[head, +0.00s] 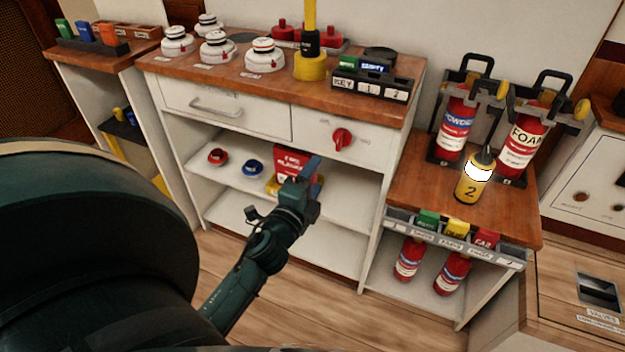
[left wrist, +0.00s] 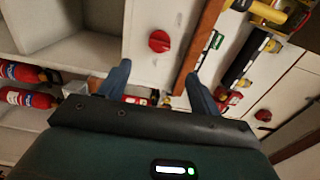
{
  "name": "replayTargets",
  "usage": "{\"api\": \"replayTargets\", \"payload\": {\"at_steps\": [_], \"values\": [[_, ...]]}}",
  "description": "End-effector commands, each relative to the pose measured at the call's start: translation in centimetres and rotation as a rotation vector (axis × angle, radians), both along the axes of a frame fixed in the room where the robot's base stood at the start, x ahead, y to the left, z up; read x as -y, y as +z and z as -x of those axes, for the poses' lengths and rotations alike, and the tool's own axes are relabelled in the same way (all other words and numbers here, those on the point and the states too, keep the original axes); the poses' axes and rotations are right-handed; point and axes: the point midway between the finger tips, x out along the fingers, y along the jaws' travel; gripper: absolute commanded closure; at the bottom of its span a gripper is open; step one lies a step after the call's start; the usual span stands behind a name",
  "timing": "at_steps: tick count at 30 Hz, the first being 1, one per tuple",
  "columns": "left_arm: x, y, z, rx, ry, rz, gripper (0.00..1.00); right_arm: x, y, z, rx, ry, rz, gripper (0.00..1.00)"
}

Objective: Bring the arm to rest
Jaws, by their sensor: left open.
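My left gripper (head: 300,186) is in front of the white cabinet (head: 222,135), before its open shelves and below the drawer with the red knob (head: 342,138). In the left wrist view the two fingers of the left gripper (left wrist: 158,82) stand apart with nothing held between them. The red knob (left wrist: 159,41) also shows there, beyond the fingers. My right gripper is in neither view.
A red box (head: 292,165) sits on the shelf behind my left gripper. White detectors and a yellow post (head: 310,66) stand on the cabinet top. A yellow canister (head: 472,186) and red extinguishers (head: 454,128) stand at right. The wooden floor (head: 340,318) in front is clear.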

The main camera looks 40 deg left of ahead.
Motion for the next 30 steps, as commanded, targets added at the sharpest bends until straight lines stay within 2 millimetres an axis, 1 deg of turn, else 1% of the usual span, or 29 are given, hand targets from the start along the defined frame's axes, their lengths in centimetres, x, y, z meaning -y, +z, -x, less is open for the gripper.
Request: {"api": "replayTargets", "payload": {"at_steps": [16, 19, 20, 23, 27, 30], "values": [[0.0, 0.0, 0.1, 0.0, 0.0, 0.0, 0.36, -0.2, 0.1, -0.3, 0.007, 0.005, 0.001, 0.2], [0.6, -0.2, 0.6, 0.0, -0.014, 0.045, 0.36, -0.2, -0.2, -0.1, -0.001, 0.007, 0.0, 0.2], [1.0, -0.3, 0.9, -0.001, -0.024, 0.08, 0.36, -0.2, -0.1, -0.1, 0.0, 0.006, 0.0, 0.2], [3.7, -1.0, 3.0, -0.009, -0.082, 0.298, 0.36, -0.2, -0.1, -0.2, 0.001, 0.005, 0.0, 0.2], [8.6, -1.7, 7.0, -0.055, -0.161, 0.728, 0.36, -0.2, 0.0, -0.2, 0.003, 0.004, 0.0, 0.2], [11.7, -1.7, 9.7, -0.105, -0.189, 1.005, 0.36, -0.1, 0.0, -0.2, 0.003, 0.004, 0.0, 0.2]]}}
